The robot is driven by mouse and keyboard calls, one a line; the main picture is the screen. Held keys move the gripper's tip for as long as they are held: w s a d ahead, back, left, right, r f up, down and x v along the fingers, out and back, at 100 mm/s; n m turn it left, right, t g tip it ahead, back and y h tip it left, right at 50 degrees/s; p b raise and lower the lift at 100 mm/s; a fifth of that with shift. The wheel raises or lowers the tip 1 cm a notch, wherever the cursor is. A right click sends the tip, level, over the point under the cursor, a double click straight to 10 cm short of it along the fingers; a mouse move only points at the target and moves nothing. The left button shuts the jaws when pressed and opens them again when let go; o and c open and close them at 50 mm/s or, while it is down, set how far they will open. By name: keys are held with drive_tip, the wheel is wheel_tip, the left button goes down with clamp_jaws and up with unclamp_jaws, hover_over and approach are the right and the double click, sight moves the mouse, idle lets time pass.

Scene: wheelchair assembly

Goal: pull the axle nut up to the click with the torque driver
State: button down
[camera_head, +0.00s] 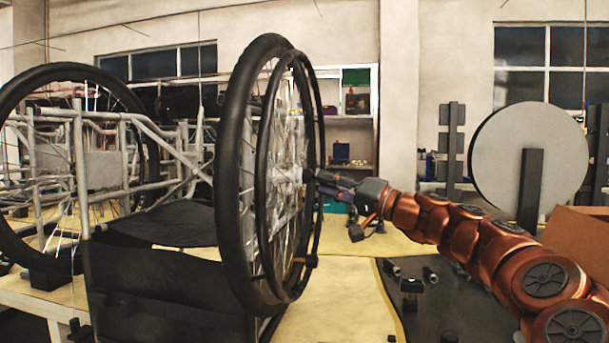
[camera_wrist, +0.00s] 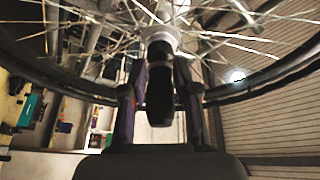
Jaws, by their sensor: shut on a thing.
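The near wheel (camera_head: 236,170) stands upright on the wheelchair frame (camera_head: 75,150), its hub (camera_head: 296,175) facing my arm. My gripper (camera_head: 330,186) reaches in from the right, level with the hub. In the wrist view, my gripper (camera_wrist: 160,95) has a finger on either side of a dark cylindrical tool, the torque driver (camera_wrist: 160,75), and is shut on it. The driver lines up with the pale hub (camera_wrist: 160,35) among the spokes. Its far end seems to meet the hub, but I cannot tell whether it sits on the nut. The axle nut is hidden.
The far wheel (camera_head: 145,120) is at the left. A dark mat (camera_head: 435,310) with several small parts lies below my arm. A large grey disc (camera_head: 528,160) stands at the right, beside a cardboard box (camera_head: 580,240). Shelves (camera_head: 345,130) stand behind.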

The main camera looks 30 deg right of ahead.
drive_tip(key=p, duration=0.1)
drive_tip(key=m+p, duration=0.1)
drive_tip(key=p, duration=0.1)
drive_tip(key=shift+a+r+m+h, duration=0.1)
drive_tip(key=shift+r+m+h, duration=0.2)
drive_tip(key=shift+f, duration=0.15)
drive_tip(key=m+p, duration=0.1)
drive_tip(key=p, duration=0.2)
drive_tip(key=shift+s+r+m, duration=0.15)
drive_tip(key=shift+r+m, duration=0.2)
drive_tip(key=shift+m, duration=0.05)
drive_tip(key=shift+f, duration=0.15)
